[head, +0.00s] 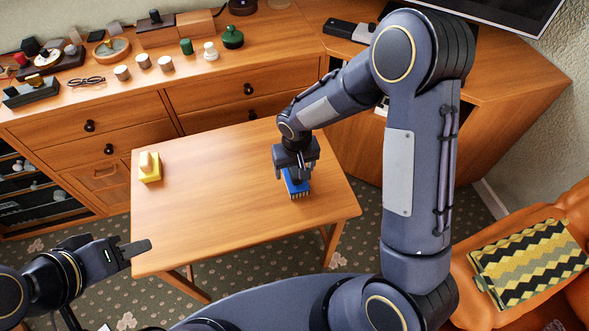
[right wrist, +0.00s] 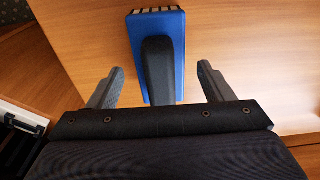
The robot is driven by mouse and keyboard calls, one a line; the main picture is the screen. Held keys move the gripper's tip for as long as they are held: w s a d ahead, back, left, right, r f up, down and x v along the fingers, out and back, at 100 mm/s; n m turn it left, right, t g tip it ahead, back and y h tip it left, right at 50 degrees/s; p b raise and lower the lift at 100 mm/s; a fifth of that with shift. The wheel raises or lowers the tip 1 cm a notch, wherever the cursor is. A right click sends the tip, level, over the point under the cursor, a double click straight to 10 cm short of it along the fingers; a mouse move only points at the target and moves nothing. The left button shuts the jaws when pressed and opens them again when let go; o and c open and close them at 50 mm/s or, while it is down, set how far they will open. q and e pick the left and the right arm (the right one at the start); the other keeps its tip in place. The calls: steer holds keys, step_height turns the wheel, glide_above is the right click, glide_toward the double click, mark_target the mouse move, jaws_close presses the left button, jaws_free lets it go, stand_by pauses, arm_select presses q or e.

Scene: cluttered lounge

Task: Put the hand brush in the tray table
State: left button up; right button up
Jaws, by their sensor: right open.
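The blue hand brush (head: 298,190) lies on the wooden table, near its right side, partly hidden under my right gripper (head: 295,168). In the right wrist view the brush (right wrist: 178,60) shows a blue body, a dark raised handle and bristles at its far end. My right gripper (right wrist: 160,72) is open there, one finger on each side of the handle with gaps. The low wooden table (head: 215,220) is the only table-like piece standing free; I cannot tell whether it has a tray rim. My left gripper (head: 135,248) is at the table's front left corner, its opening unclear.
A yellow block with a pale knob (head: 149,168) stands on the table's left back part. The table's middle is clear. Behind is a wooden cabinet (head: 215,98) with cups, glasses and jars on top. An orange seat with a patterned cushion (head: 528,262) is at right.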

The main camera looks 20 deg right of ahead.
mark_target(297, 171)
step_height(297, 171, up, 11)
steer(key=s+p, duration=0.1)
steer(key=s+d+r+m+t+y, duration=0.2)
steer(key=s+d+r, duration=0.5)
steer(key=s+r, duration=0.3)
steer(key=s+t+y, duration=0.1)
steer(key=s+t, duration=0.1)
steer(key=s, duration=0.9)
steer(key=shift+d+r+t+y, duration=0.15)
steer(key=shift+r+t+y, duration=0.15)
steer(key=shift+y, duration=0.1)
